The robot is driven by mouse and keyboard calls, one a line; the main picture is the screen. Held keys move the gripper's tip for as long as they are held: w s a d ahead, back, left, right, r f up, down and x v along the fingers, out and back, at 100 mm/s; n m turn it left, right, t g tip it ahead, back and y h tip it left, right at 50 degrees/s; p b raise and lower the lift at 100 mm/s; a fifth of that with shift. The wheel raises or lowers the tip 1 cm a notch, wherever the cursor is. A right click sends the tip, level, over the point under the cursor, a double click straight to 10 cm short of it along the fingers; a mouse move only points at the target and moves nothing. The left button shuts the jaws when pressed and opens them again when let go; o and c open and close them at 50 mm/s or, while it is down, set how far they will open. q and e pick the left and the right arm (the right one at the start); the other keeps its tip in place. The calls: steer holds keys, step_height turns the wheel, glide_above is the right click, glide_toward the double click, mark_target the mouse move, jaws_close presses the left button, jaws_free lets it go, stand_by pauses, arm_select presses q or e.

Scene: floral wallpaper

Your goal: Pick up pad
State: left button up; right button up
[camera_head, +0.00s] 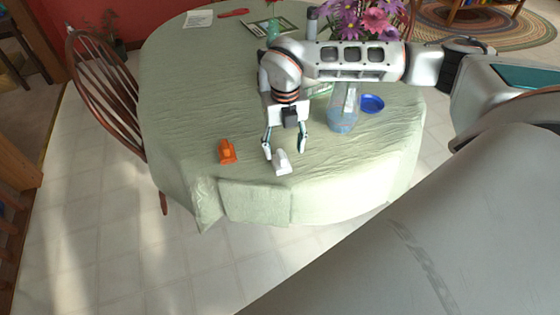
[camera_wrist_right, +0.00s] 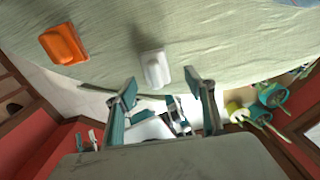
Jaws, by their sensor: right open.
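A small white block-like object with a raised top (camera_head: 282,162) lies on the green tablecloth near the table's front edge; it also shows in the right wrist view (camera_wrist_right: 155,69). A similar orange object (camera_head: 227,151) lies to its left, also in the right wrist view (camera_wrist_right: 63,44). I cannot tell from looks which one is the pad. My right gripper (camera_head: 285,151) points down with its fingers spread. The white object lies just beyond the fingertips, in line with the gap between them (camera_wrist_right: 160,84). The gripper holds nothing. My left gripper is not in view.
The round table (camera_head: 180,95) carries a blue-tinted clear container (camera_head: 342,117), a blue dish (camera_head: 372,103), purple and pink flowers (camera_head: 370,17), a framed picture (camera_head: 270,27) and a red item (camera_head: 233,13). A wooden chair (camera_head: 103,90) stands at left. The table's left part is clear.

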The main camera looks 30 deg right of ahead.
mark_target(281, 154)
steer(key=f, duration=0.5)
steer(key=shift+w+a, duration=0.1)
steer(key=shift+a, duration=0.3)
steer(key=c, duration=1.2)
steer(key=shift+r, duration=0.1)
steer(key=shift+r, duration=0.1)
step_height(281, 154, up, 20)
steer(key=shift+f+p, duration=0.1)
steer(key=shift+p, duration=0.6)
steer(key=shift+o, duration=0.8)
steer(key=shift+c, duration=0.2)
